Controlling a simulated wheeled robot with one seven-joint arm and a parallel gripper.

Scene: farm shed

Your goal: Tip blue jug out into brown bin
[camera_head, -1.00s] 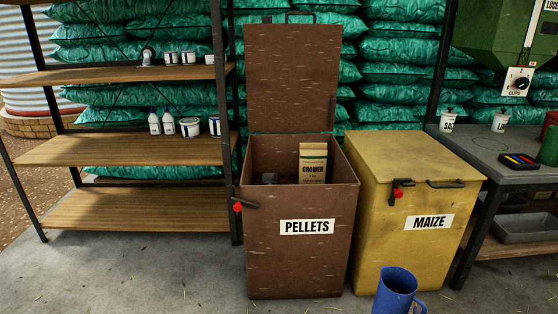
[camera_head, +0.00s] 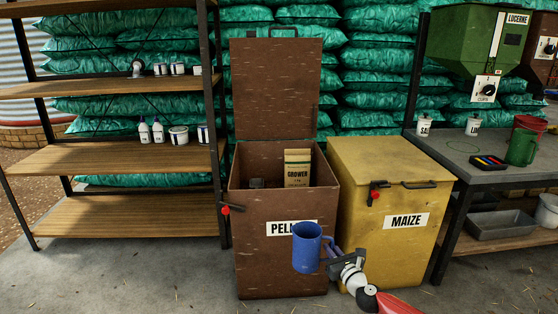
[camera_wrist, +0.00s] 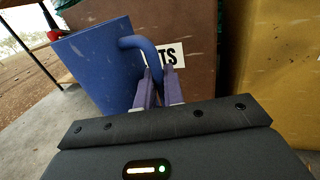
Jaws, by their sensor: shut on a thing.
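The blue jug (camera_head: 307,249) is held upright or nearly so in front of the brown bin, covering part of its PELLETS label. My gripper (camera_head: 330,256) is shut on the jug's handle, to the right of the jug. In the wrist view the jug (camera_wrist: 98,65) stands at the left, with my gripper's fingers (camera_wrist: 158,88) on its handle. The brown bin (camera_head: 260,262) has its lid (camera_head: 277,88) raised. The jug's contents are hidden; the jug is below the bin's rim.
A yellow MAIZE bin (camera_head: 378,250), lid shut, stands close on the right of the brown bin. A wooden shelf rack (camera_head: 140,213) stands to the left. A grey bench (camera_head: 490,165) with a green jug (camera_head: 521,147) is at the right.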

